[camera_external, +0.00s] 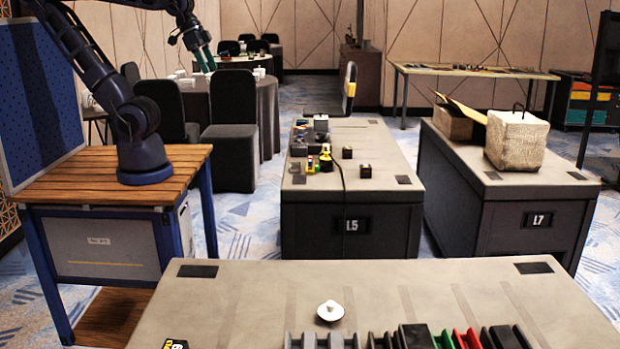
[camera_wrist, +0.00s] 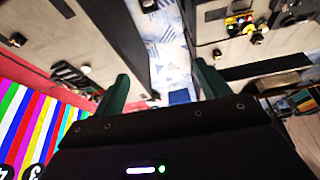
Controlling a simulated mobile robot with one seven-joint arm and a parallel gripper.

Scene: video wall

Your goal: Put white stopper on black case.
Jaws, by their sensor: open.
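A white stopper (camera_external: 330,310), a disc with a small knob on top, sits on the grey front table, left of the table's middle. Black blocks that may include the black case (camera_external: 415,337) stand in a row at the table's near edge, partly cut off by the frame; I cannot tell which one is the case. My gripper (camera_external: 205,58) is raised at the upper left, far from the stopper. In the wrist view, its two green fingers (camera_wrist: 162,82) are spread apart with nothing held between them.
My arm stands on a wooden-topped bench at left. Grey, green and red ribbed pieces (camera_external: 466,339) share the row. Behind, the L5 table (camera_external: 300,186) carries small objects, and the L7 table (camera_external: 470,178) carries a stone-like block (camera_external: 515,142). The front table's middle is clear.

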